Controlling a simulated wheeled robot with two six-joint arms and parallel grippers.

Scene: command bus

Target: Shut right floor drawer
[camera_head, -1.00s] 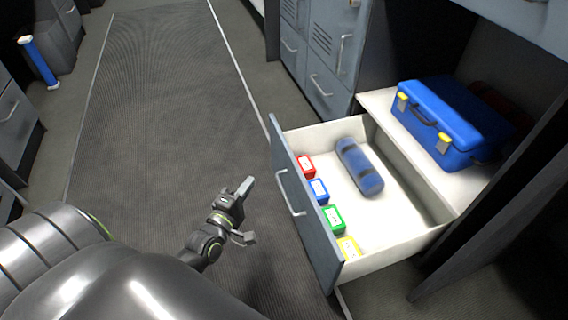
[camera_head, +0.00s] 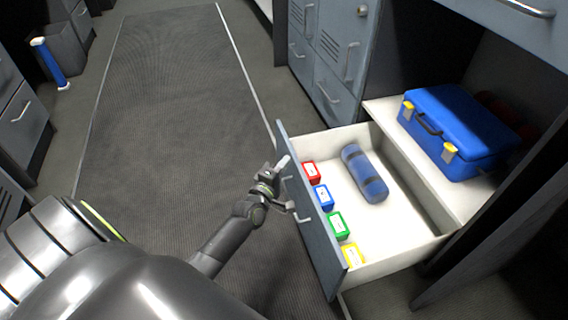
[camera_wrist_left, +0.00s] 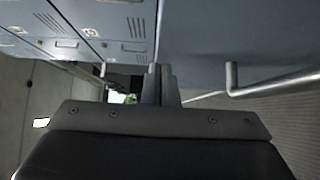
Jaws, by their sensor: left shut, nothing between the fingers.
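The right floor drawer (camera_head: 313,232) stands open, its grey-blue front facing left into the aisle. My right gripper is not in view.
A blue case with yellow latches (camera_head: 456,130) sits on the white shelf behind the drawer. Grey lockers (camera_head: 327,50) stand beyond it. The matted aisle floor (camera_head: 170,110) is clear. A blue cylinder (camera_head: 49,63) stands at the far left.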

